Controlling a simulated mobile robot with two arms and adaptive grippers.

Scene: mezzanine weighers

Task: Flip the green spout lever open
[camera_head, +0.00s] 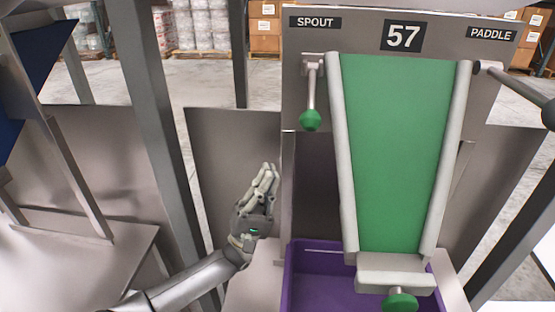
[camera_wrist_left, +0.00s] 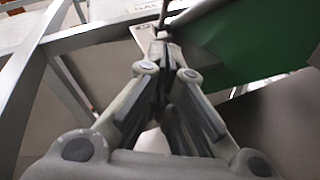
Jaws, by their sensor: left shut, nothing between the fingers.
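The spout lever (camera_head: 311,90) is a thin metal rod with a green ball knob (camera_head: 310,120). It hangs straight down from a small bracket under the SPOUT label, left of the green chute. My left gripper (camera_head: 271,168) is below and left of the knob, apart from it in the head view, with its fingers pointing up. Its fingers are shut and empty. In the left wrist view my left gripper (camera_wrist_left: 160,42) points toward the panel, with the green chute (camera_wrist_left: 245,40) to its right. The knob cannot be made out there. My right gripper is out of view.
The green chute (camera_head: 395,150) has pale side rails and a lower block with another green knob (camera_head: 400,302). A purple bin (camera_head: 320,290) stands beneath. The PADDLE lever (camera_head: 520,90) sticks out at right. Grey posts (camera_head: 160,120) stand left of my arm.

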